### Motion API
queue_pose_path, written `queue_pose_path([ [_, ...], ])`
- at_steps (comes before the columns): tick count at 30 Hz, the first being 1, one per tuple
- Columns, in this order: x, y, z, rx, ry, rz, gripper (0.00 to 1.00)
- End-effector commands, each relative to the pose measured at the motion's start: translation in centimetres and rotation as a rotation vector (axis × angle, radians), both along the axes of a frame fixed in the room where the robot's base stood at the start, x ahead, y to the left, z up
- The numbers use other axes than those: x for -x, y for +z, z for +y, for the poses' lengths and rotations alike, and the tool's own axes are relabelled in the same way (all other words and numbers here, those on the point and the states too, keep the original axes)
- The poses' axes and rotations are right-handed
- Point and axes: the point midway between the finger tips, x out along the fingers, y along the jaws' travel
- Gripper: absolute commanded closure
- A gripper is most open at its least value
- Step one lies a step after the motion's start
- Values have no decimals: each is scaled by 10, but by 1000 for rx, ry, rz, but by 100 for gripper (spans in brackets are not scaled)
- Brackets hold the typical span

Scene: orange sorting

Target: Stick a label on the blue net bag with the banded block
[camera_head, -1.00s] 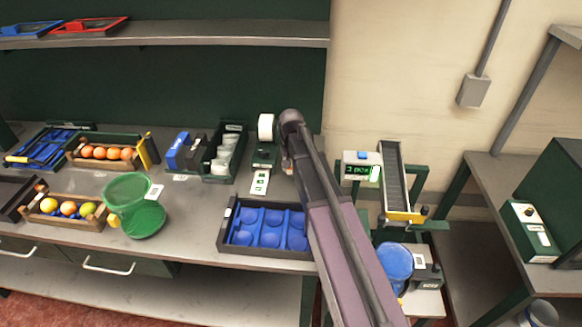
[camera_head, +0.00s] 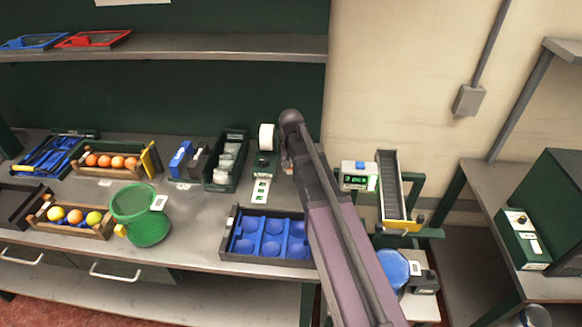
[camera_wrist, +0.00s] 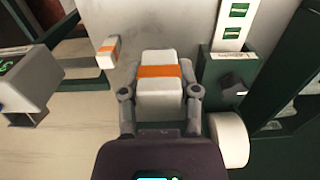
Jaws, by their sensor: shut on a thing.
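In the wrist view my gripper (camera_wrist: 160,92) is shut on the banded block (camera_wrist: 158,100), white with an orange band across its middle. A label printer or dispenser (camera_wrist: 232,75) with a white strip of green labels (camera_wrist: 236,22) stands to the right of the block; the same strip shows in the head view (camera_head: 261,188). A blue rounded thing (camera_head: 392,266), which looks like the blue net bag, is at the lower right in the head view, partly behind my arm.
A second small white and orange piece (camera_wrist: 108,52) shows at left. A green net bag (camera_head: 140,228), orange crates (camera_head: 108,172), and a tray with blue cups (camera_head: 228,243) are on the bench. A scale display (camera_head: 356,182) and ramp (camera_head: 390,185) stand right.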

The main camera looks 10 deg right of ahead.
Motion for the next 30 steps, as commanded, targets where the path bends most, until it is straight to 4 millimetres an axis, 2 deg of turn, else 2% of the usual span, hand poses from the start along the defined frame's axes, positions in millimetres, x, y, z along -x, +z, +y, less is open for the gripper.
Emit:
queue_pose_path([
  [20, 0, -1, 4, 0, 1, 0, 100],
  [26, 0, -5, 24, 0, 3, 0, 100],
  [30, 2, -9, 50, 0, 4, 0, 100],
])
